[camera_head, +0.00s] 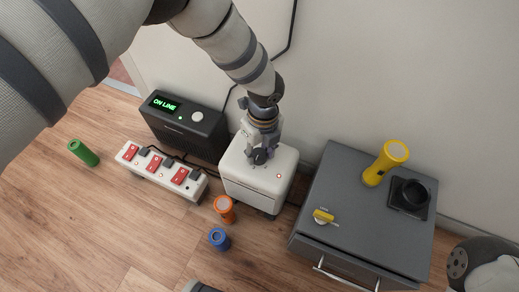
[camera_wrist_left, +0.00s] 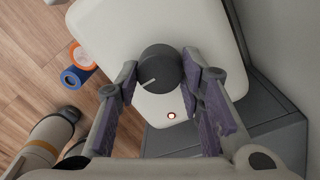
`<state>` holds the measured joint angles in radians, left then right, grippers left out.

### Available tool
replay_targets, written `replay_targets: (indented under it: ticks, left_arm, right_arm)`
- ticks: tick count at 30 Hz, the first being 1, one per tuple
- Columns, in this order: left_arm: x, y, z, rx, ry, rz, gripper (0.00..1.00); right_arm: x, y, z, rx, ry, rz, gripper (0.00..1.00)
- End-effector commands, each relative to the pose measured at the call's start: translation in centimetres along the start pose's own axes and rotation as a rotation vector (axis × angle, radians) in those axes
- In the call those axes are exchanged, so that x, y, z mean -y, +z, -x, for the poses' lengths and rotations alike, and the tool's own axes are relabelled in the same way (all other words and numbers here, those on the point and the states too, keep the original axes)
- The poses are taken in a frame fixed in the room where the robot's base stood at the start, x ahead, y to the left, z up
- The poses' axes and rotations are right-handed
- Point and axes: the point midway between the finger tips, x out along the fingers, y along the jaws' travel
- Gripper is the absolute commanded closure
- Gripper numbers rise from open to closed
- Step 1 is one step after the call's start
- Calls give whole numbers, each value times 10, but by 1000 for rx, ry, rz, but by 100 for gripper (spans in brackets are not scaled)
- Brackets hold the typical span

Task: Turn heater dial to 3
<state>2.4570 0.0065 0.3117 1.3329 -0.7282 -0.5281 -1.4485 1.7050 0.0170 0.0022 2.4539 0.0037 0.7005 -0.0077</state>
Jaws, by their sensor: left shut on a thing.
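The heater (camera_head: 255,183) is a white box with rounded edges, standing on the floor against the wall. It also fills the upper middle of the left wrist view (camera_wrist_left: 120,35). Its dark round dial (camera_wrist_left: 160,66) is on the top face, with a white pointer line directed to the lower left in that view. I cannot see any numbers around it. A small red light (camera_wrist_left: 171,115) glows near the dial. My left gripper (camera_head: 260,153) reaches down from above, its two fingers closed on opposite sides of the dial.
A black box reading "ON LINE" (camera_head: 185,125) and a power strip (camera_head: 160,173) with red switches stand left of the heater. A grey cabinet (camera_head: 365,215) with a yellow flashlight (camera_head: 386,162) stands to the right. Orange (camera_head: 224,207), blue (camera_head: 219,238) and green (camera_head: 83,152) cylinders are on the wooden floor.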

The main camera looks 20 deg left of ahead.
Motion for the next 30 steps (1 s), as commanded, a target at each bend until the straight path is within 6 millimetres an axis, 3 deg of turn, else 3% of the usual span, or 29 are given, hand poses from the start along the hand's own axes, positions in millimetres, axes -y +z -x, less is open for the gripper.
replay_targets:
  ticks: [5,6,9,17,20,30]
  left_arm:
    - [0,1,0,1,1,1,93]
    - [0,1,0,1,0,1,63]
    - [0,1,0,1,0,2,45]
    - [0,0,0,0,0,2,45]
    - [1,1,10,1,-1,2,45]
    - [0,1,96,2,-3,2,45]
  right_arm:
    - [0,0,0,0,0,0,100]
    - [0,0,0,0,0,0,100]
    - [0,0,0,0,0,0,100]
    - [0,0,0,0,0,0,100]
    - [0,0,0,0,0,0,100]
    - [0,0,0,0,0,0,100]
